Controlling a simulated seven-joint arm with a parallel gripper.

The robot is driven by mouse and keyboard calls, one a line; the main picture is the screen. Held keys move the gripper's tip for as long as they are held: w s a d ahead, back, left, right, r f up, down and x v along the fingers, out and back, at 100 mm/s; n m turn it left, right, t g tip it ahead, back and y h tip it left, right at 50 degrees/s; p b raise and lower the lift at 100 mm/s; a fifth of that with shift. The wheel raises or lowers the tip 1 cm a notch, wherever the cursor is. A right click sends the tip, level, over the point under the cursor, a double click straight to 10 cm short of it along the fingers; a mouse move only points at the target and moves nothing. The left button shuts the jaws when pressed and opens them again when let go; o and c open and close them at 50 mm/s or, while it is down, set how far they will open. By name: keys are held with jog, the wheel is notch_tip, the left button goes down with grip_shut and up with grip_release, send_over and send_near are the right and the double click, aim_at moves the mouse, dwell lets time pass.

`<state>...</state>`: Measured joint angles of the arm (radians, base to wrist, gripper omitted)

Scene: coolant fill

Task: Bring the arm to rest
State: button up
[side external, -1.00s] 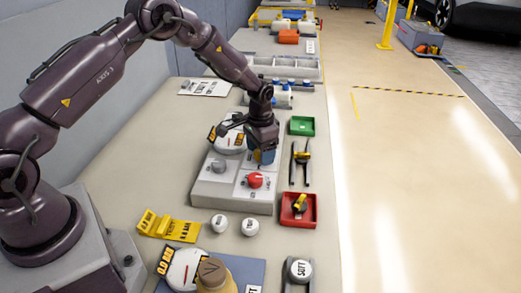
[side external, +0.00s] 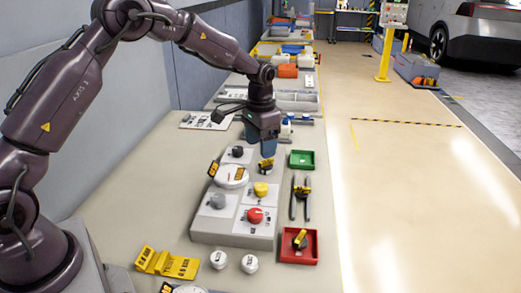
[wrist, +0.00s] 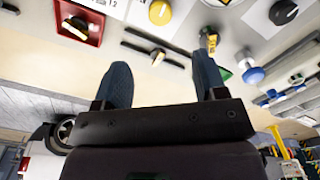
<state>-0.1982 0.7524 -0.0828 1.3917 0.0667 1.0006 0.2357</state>
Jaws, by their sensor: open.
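My gripper (side external: 263,145) hangs fingers-down above the far end of the grey control panel (side external: 222,238). Its two blue fingers are apart with nothing between them, and it also shows open in the wrist view (wrist: 162,70). The panel carries a red knob (side external: 255,216), a yellow knob (side external: 261,189), a grey knob (side external: 218,202), a black knob (side external: 238,152) and a round white gauge (side external: 232,176). A small black-and-yellow part (side external: 267,165) stands at the panel's far right, just below the fingers in the picture.
Right of the panel are a green tray (side external: 302,153), a dark two-pronged holder (side external: 301,195) and a red tray (side external: 313,240) with a black-and-yellow part in it. Two white round caps (side external: 219,259) and a yellow stand (side external: 165,263) sit in front. The floor at right is open.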

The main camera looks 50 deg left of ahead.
jog(key=s+d+r+t, duration=0.2)
jog(key=s+r, duration=0.3)
jog(key=s, duration=0.4)
jog(key=s+d+r+n+t, duration=0.1)
jog(key=s+d+r, duration=0.1)
jog(key=s+r, duration=0.4)
jog(key=s+d+r+t, duration=0.2)
jog(key=s+r, duration=0.4)
jog(key=s, duration=0.8)
jog(key=shift+d+n+t, duration=0.3)
jog(key=shift+d, duration=0.25)
